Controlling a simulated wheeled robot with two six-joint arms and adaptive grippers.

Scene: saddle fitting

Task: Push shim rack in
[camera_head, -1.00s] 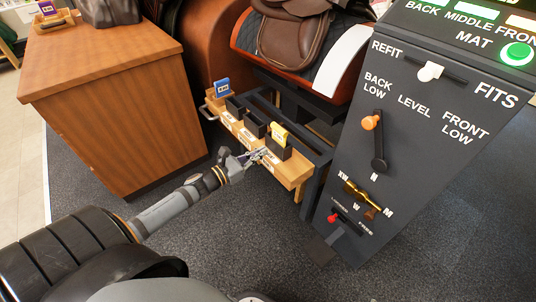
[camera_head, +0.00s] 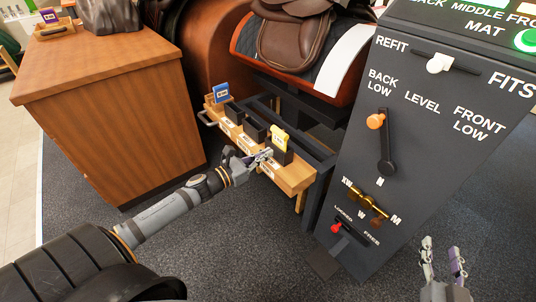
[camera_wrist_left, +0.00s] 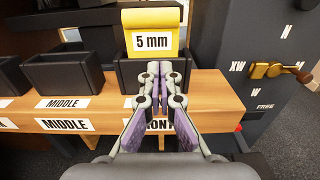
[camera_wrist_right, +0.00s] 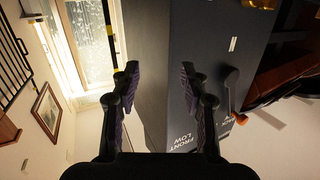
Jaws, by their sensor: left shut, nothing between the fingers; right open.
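The shim rack (camera_head: 294,176) is a light wooden drawer with black bins and white front labels, under the saddle stand. A yellow 5 mm shim (camera_head: 279,138) stands in its right bin, and a blue shim (camera_head: 221,91) stands at its left end. My left gripper (camera_head: 264,156) is shut and empty at the rack's front, near the right bin. In the left wrist view its tips (camera_wrist_left: 160,82) overlap the wood and partly cover the FRONT label; contact cannot be told. My right gripper (camera_head: 443,262) is open and empty, low at the right, away from the rack.
A dark control panel (camera_head: 410,160) with levers stands right of the rack. Its red knob (camera_head: 336,228) sits near the LOCKED label. A wooden cabinet (camera_head: 110,100) stands at the left. A saddle (camera_head: 293,35) is above. Open carpet lies in front.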

